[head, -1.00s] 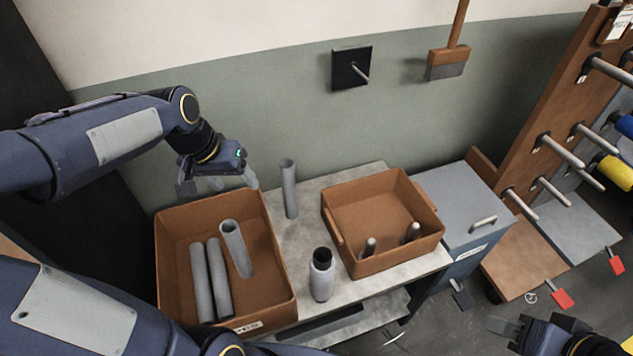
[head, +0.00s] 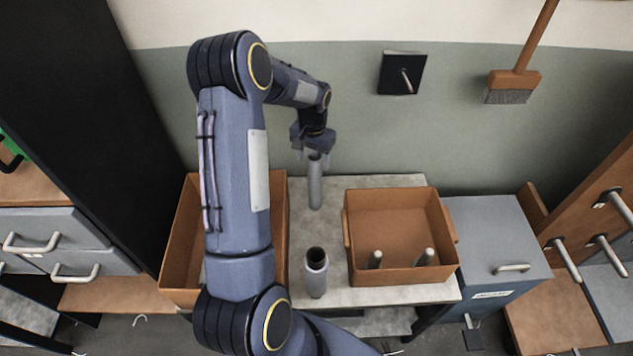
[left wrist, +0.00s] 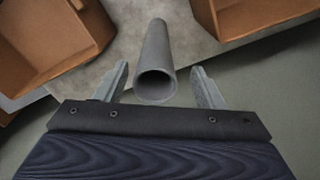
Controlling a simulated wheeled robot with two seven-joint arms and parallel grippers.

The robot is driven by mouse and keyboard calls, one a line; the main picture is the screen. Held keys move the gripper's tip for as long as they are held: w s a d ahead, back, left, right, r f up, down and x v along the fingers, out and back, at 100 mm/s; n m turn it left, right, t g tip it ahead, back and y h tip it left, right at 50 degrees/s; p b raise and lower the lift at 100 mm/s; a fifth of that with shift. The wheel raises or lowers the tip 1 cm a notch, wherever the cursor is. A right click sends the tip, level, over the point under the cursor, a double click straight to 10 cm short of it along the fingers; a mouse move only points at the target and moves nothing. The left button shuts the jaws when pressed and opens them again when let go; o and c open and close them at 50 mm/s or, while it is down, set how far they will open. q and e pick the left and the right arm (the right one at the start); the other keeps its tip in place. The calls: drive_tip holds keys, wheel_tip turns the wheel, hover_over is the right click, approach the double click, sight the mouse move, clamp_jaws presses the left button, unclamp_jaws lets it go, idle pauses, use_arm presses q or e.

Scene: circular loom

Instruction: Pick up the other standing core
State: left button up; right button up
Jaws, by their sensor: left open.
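A grey tube-shaped core (head: 315,187) stands upright on the table near its back edge, left of the right-hand brown bin. My left gripper (head: 314,152) is right above its top end, and the hand hides part of the rim. In the left wrist view the core (left wrist: 156,65) shows its hollow end between the two fingertips of the left gripper (left wrist: 162,85). The fingers are spread, with a gap on each side of the core. My right gripper is out of view.
A left brown bin (head: 180,240) is partly hidden behind my left arm. A right brown bin (head: 400,205) holds two small pegs. A grey cabinet (head: 490,225) is at the right.

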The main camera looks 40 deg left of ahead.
sight(315, 183)
use_arm(q)
drive_tip(key=f, duration=0.4)
drive_tip(key=shift+w+d+p, duration=0.1)
drive_tip(key=shift+d+p, duration=0.15)
drive_tip(key=shift+p, duration=0.1)
drive_tip(key=c, duration=1.4)
